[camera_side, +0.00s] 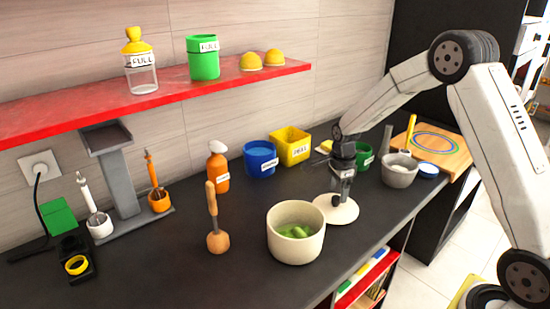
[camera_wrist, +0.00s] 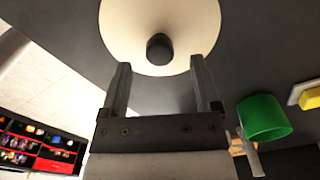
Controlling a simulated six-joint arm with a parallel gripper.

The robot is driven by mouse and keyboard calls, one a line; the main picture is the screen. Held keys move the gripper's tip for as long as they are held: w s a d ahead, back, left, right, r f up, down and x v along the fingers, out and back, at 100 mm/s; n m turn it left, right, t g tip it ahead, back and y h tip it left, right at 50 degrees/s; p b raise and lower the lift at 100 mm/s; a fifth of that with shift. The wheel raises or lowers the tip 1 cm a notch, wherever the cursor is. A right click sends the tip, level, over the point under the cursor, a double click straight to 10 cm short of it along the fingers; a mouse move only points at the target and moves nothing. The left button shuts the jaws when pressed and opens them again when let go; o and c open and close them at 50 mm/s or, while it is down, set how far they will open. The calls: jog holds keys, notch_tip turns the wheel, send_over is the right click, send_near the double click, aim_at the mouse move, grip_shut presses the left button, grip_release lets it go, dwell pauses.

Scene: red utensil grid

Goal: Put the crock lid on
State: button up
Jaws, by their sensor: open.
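The crock (camera_side: 295,247) is a cream pot standing open on the dark counter, with green pieces inside. The crock lid (camera_side: 336,211) is a cream disc lying flat on the counter to the right of the crock and a little behind it. In the wrist view the lid (camera_wrist: 195,25) shows at the top, with its dark round knob (camera_wrist: 160,49) near the middle. My gripper (camera_side: 340,196) is over the lid in the side view. In the wrist view my gripper (camera_wrist: 160,75) is open, with its fingers apart and pointing toward the knob; nothing is between them.
Behind are an orange spray bottle (camera_side: 217,170), a blue bin (camera_side: 260,160) and a yellow bin (camera_side: 291,147). A grey bowl (camera_side: 399,172) and green cup (camera_side: 364,157) stand beyond my gripper. A red shelf (camera_side: 150,99) overhangs the back.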

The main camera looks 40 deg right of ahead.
aim_at(336, 197)
jog(key=shift+f, duration=1.65)
grip_shut()
